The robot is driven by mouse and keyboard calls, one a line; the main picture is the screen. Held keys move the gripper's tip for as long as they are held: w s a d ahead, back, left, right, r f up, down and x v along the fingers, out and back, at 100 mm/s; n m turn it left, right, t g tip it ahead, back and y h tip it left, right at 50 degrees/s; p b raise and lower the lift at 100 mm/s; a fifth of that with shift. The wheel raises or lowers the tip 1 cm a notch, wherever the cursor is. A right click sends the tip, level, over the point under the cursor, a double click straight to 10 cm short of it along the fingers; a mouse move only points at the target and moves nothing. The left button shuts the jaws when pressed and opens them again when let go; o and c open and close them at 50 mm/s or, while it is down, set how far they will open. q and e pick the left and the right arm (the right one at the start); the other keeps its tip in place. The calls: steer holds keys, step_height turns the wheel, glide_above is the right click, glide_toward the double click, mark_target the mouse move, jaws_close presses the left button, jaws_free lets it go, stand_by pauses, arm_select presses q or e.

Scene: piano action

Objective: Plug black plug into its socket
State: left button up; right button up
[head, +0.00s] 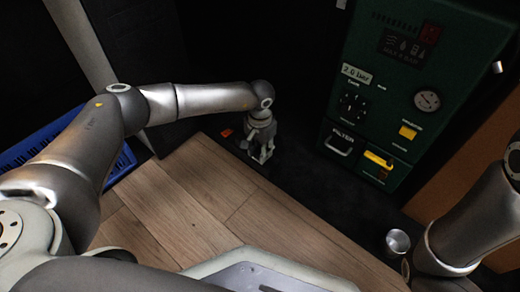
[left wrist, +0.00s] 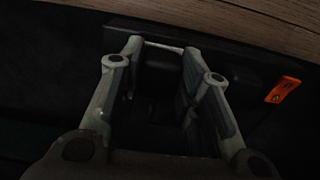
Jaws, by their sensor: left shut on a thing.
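My left gripper (head: 262,158) points down low over the dark area at the edge of the wooden floor. In the left wrist view the fingers of the left gripper (left wrist: 165,52) are some way apart, closed on a dark block between them, which seems to be the black plug (left wrist: 160,85). The plug is very dark, and its prongs and cord cannot be made out. I cannot make out its socket in either view, nor whether the plug touches one. My right arm is at the right of the head view, but its gripper does not show.
A green machine (head: 400,90) with a gauge, dials and yellow parts stands at the back right. A small orange tag (left wrist: 283,90) lies beside the left gripper. A blue object (head: 60,140) is at the left. A silver cup-like thing (head: 397,242) is near my right arm.

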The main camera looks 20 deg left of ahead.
arm_select(q)
steer(key=shift+f, duration=0.15)
steer(key=o, duration=1)
steer(key=shift+o, duration=0.2)
step_height(320, 180, up, 12)
